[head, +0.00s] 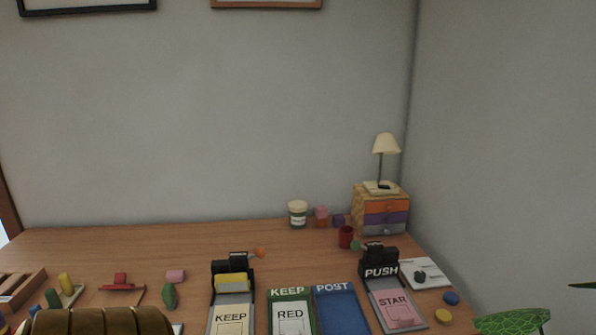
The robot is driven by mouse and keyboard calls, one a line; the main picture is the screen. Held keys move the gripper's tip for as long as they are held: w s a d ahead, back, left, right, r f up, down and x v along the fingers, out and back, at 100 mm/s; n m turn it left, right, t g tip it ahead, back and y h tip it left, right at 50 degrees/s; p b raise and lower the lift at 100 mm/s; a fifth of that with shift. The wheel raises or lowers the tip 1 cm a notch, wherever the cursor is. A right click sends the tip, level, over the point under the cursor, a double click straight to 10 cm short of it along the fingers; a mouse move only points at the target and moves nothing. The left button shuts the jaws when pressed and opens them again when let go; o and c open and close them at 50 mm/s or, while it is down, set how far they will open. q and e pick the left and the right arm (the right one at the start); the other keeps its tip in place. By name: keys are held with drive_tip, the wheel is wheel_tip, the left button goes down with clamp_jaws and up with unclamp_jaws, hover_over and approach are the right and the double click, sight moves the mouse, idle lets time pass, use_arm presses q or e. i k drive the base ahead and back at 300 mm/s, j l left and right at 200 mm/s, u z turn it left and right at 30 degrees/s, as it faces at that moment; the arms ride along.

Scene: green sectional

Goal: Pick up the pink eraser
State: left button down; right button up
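A small pink block (176,275), which looks like the pink eraser, lies on the wooden table (130,246) at the left of the head view. It sits just behind a green rounded piece (169,295) and right of a red piece (121,280). Its top and front face show, and nothing covers it. Neither of my grippers is in view.
A brown ribbed object (105,322) fills the bottom left edge, in front of the block. A black device with a yellow piece (233,282) stands to the right. A pink cube (321,212) sits at the back near a tub (298,214). The table behind the block is clear.

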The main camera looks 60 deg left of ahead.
sight(173, 276)
drive_tip(key=j+u, duration=0.1)
drive_tip(key=u, duration=0.25)
drive_tip(key=j+u, duration=0.1)
drive_tip(key=u, duration=0.2)
drive_tip(key=j+u, duration=0.1)
drive_tip(key=u, duration=0.65)
drive_tip(key=l+u, duration=0.1)
drive_tip(key=u, duration=0.3)
drive_tip(key=k+u, duration=0.1)
drive_tip(key=u, duration=0.3)
drive_tip(key=l+u, duration=0.1)
drive_tip(key=u, duration=0.3)
